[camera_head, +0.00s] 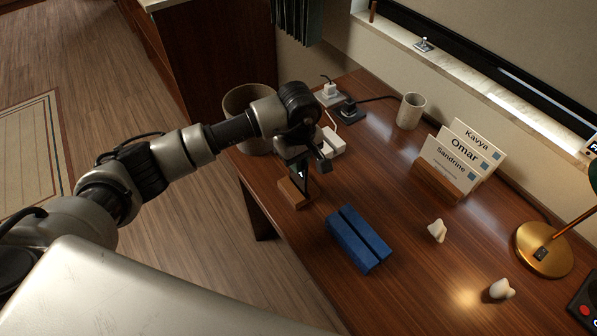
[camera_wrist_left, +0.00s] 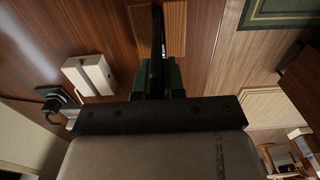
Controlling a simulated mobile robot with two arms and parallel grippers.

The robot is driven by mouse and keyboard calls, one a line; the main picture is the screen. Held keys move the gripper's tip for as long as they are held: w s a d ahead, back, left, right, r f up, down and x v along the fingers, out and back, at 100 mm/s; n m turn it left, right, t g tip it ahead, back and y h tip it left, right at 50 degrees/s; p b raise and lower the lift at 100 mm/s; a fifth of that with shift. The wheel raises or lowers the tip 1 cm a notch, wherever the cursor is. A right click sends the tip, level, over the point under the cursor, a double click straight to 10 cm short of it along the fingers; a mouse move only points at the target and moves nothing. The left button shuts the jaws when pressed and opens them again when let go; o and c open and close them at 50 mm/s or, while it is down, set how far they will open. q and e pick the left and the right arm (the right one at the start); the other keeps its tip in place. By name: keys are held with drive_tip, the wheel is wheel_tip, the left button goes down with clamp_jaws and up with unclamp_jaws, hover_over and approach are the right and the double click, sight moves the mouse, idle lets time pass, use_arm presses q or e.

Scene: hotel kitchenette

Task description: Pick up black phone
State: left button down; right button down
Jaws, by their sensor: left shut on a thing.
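The black phone (camera_head: 300,179) stands upright at the wooden stand (camera_head: 295,195) near the left edge of the desk. My left gripper (camera_head: 304,163) comes down from above and is shut on the phone's upper part. In the left wrist view the phone (camera_wrist_left: 158,42) shows edge-on as a thin dark strip between the fingers of the gripper (camera_wrist_left: 158,78), with the wooden stand (camera_wrist_left: 174,28) around it. I cannot tell whether the phone's lower end still rests in the stand. My right gripper is not in view.
A blue slotted block (camera_head: 358,238) lies just right of the stand. A white charger (camera_head: 332,142), a bin (camera_head: 236,103), a mug (camera_head: 410,111), name cards (camera_head: 452,163), two small white objects (camera_head: 437,231) and a brass lamp base (camera_head: 543,250) are around.

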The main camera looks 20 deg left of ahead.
use_arm(q)
drive_tip(key=r, duration=0.1)
drive_tip(key=r+b, duration=0.1)
drive_tip(key=r, duration=0.2)
drive_tip(key=shift+s+d+r, duration=0.25)
drive_tip(key=shift+d+r, duration=0.05)
drive_tip(key=shift+d, duration=0.1)
drive_tip(key=s+d+r+b, duration=0.2)
drive_tip(key=s+d+r, duration=0.4)
drive_tip(key=d, duration=0.2)
drive_tip(key=shift+s+d+r, duration=0.15)
drive_tip(key=shift+s+r, duration=0.1)
drive_tip(key=shift+s, duration=0.15)
